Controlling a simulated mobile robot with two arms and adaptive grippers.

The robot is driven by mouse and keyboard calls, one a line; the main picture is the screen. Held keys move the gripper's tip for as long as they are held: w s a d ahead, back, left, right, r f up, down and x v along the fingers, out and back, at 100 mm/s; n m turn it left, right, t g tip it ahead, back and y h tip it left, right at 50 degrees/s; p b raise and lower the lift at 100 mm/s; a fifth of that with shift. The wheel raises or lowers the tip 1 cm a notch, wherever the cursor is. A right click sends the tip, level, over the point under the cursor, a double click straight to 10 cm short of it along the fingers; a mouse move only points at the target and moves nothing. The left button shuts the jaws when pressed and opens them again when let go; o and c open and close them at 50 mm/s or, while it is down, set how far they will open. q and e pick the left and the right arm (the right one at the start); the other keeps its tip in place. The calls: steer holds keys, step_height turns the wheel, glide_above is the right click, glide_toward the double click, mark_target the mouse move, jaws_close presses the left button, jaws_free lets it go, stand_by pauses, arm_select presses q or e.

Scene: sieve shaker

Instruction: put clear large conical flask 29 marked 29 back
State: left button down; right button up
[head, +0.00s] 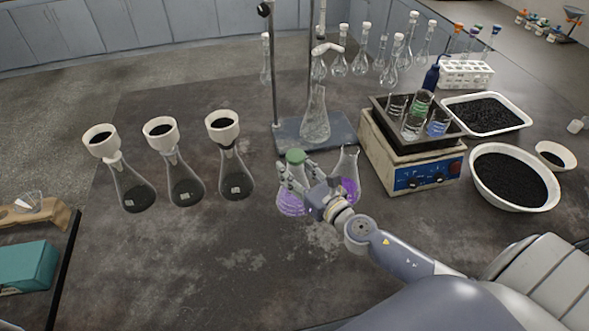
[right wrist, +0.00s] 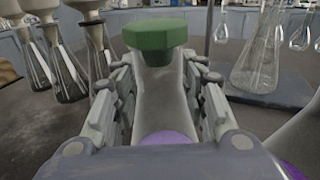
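A conical flask with a green stopper (head: 295,156) and purple liquid is between the fingers of my right gripper (head: 305,183). The fingers press against both sides of its upper part; in the right wrist view the green stopper (right wrist: 155,38) rises above them. I cannot tell if its base is on the table. A clear conical flask (head: 316,118) stands on the blue-grey base of a rod stand; it also shows in the right wrist view (right wrist: 258,62). I cannot read a 29 on any flask. My left gripper is not in view.
Another flask with purple liquid (head: 348,172) stands just right of my right gripper. Three funnel-topped flasks (head: 184,188) stand at left. A hotplate (head: 405,165) with glassware and bowls of black grains (head: 512,178) are at right.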

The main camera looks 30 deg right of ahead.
steer(key=o, duration=0.4)
steer(key=shift+r, duration=0.2)
steer(key=s+b, duration=0.1)
steer(key=s, duration=0.3)
steer(key=s+d+b, duration=0.1)
steer(key=s+b, duration=0.1)
steer(key=s, duration=0.2)
steer(key=s+b, duration=0.1)
steer(key=s, duration=0.3)
steer(key=shift+d+r, duration=0.15)
steer(key=shift+d, duration=0.15)
